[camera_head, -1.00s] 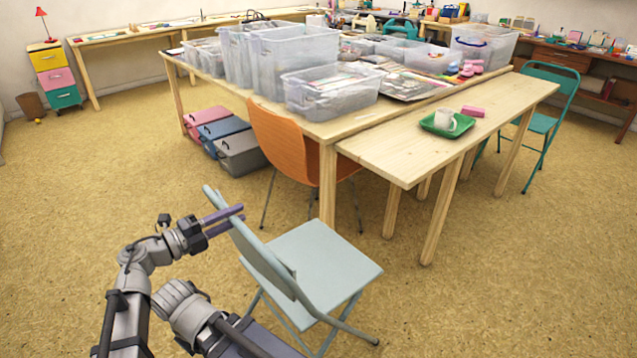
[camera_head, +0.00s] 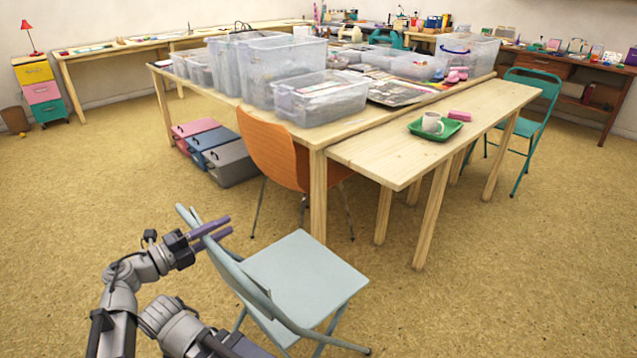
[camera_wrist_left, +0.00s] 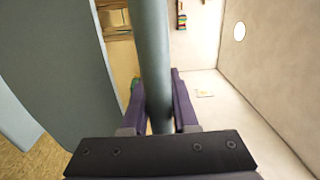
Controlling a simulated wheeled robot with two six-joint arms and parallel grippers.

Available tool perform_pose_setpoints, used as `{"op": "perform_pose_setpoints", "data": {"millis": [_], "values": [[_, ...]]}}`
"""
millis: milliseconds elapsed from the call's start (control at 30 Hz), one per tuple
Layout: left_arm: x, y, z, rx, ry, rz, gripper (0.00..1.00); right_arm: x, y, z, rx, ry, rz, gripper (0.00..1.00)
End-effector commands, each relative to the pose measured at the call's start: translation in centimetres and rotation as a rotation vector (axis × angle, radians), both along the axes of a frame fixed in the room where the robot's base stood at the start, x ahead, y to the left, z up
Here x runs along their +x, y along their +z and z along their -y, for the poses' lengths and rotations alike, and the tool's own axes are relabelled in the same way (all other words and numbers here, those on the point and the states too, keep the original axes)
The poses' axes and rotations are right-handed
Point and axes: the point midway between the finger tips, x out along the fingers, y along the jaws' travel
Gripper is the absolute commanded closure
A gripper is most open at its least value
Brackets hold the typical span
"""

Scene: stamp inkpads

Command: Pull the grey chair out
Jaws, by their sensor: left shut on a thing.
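The grey chair (camera_head: 303,279) is a pale blue-grey folding chair. It stands upright on the floor at the lower middle of the head view, clear of the table. My left gripper (camera_head: 210,231) is shut on the frame tube at the upper end of its backrest. In the left wrist view the grey tube (camera_wrist_left: 155,60) passes between the purple fingers (camera_wrist_left: 160,118), and the back panel fills the left side. My right gripper is not in view.
An orange chair (camera_head: 270,155) stands at the near corner of the wooden table (camera_head: 322,137), beyond the grey chair. A green chair (camera_head: 535,80) stands far right. Open floor (camera_head: 80,200) lies left.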

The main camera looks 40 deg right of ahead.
Motion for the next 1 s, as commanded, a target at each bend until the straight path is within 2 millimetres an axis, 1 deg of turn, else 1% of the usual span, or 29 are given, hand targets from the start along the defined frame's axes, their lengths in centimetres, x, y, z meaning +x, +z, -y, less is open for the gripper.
{"op": "perform_pose_setpoints", "data": {"millis": [33, 100, 133, 433, 867, 933, 1000], "values": [[-0.1, -0.6, 0.5, 0.018, -0.008, 0.005, 1.0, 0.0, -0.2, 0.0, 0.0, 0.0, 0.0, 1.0], [-0.1, -0.6, 0.5, 0.018, -0.008, 0.005, 1.0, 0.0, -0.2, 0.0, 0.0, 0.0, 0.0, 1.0], [-0.1, -0.6, 0.5, 0.018, -0.008, 0.006, 0.7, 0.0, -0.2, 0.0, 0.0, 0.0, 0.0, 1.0], [0.0, -0.4, 0.3, 0.014, -0.003, 0.005, 0.36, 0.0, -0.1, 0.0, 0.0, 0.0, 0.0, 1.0], [0.0, -0.3, 0.1, 0.013, -0.001, 0.004, 0.35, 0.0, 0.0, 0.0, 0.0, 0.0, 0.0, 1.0], [0.0, -0.3, -0.3, 0.013, 0.0, 0.004, 0.35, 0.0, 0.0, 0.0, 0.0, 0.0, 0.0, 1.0], [-0.1, -0.3, -1.2, 0.012, 0.001, 0.004, 0.35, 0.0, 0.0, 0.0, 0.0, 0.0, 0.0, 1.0]]}}
